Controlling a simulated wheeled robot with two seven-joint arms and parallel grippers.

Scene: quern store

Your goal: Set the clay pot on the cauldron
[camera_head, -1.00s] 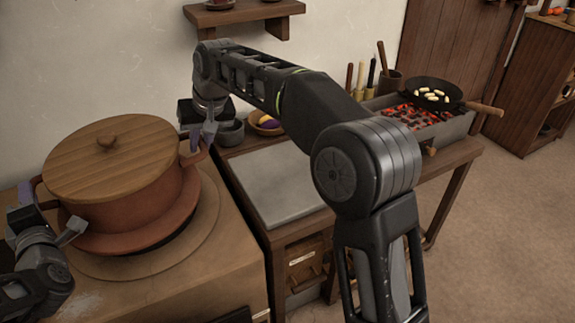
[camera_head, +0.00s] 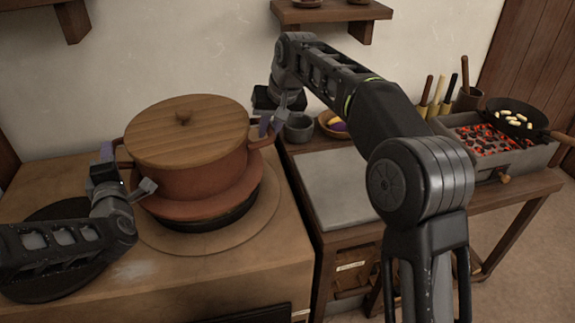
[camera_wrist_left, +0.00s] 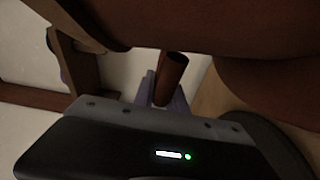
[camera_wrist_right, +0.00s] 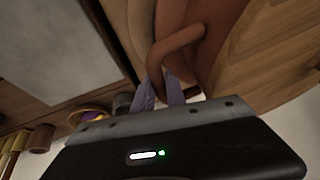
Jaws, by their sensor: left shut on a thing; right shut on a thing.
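The clay pot (camera_head: 190,180) is reddish brown with a flat wooden lid (camera_head: 170,138). It stands upright over a wider reddish-brown rim (camera_head: 215,206), which looks like the cauldron, above a dark band on the stove top. I cannot tell whether the pot rests on that rim or hangs just above it. My left gripper (camera_head: 126,172) is shut on the pot's left handle, which shows in the left wrist view (camera_wrist_left: 172,75). My right gripper (camera_head: 274,117) is shut on its right handle, seen in the right wrist view (camera_wrist_right: 178,45).
A dark round disc (camera_head: 35,283) lies on the stove top (camera_head: 215,272), under my left arm. To the right stand a grey-topped table (camera_head: 345,188), a grey bowl (camera_head: 298,128) and a brazier with a pan (camera_head: 514,118). A wall shelf (camera_head: 330,14) hangs behind.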

